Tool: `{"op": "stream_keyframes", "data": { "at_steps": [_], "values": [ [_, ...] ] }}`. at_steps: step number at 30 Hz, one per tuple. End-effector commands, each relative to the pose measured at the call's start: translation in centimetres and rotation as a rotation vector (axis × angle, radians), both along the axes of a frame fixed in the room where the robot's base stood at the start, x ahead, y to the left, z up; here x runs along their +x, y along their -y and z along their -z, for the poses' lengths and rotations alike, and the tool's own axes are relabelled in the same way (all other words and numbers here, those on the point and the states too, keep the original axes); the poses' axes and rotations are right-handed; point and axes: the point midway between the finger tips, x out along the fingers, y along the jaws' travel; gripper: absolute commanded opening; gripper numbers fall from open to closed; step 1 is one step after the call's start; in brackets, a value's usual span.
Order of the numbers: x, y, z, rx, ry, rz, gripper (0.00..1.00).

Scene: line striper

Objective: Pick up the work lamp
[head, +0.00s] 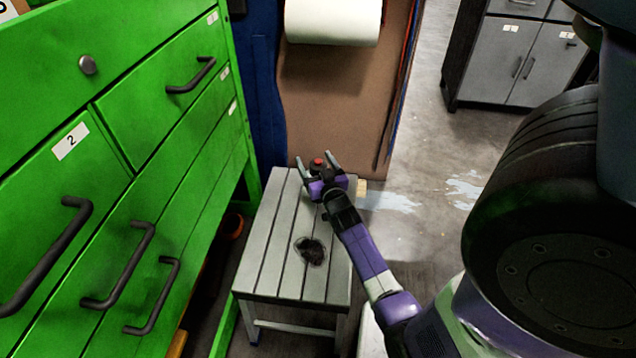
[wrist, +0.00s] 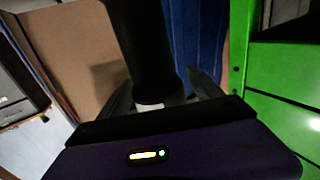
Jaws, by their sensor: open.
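The work lamp, seemingly the dark upright item with a red top (head: 318,162), is at the far end of the slatted stool (head: 275,240). In the wrist view it appears as a thick black cylinder (wrist: 140,45) with a pale band at its lower end. My gripper (head: 315,160) is open, with one finger on each side of the lamp. The wrist view shows dark fingers (wrist: 160,92) on both sides of the cylinder. Whether either finger touches it cannot be told. The lamp's lower part is hidden behind my gripper in the head view.
A green drawer cabinet (head: 150,170) with dark handles stands close along the left. A brown board (head: 335,100) with a white paper roll (head: 333,20) is behind the stool. A grey cabinet (head: 520,60) stands at the back right.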

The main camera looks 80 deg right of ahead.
Motion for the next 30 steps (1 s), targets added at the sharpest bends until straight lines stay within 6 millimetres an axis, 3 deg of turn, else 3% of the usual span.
{"op": "stream_keyframes", "data": {
  "at_steps": [8,18,20,30],
  "values": [
    [0.1,0.09,0.02,0.0,0.0,0.0,0.76],
    [0.08,0.08,0.02,0.0,0.0,0.0,0.09],
    [0.08,0.08,0.02,0.0,0.0,0.0,0.0],
    [0.1,0.09,-0.15,-0.002,0.001,-0.001,0.0]
  ]
}}
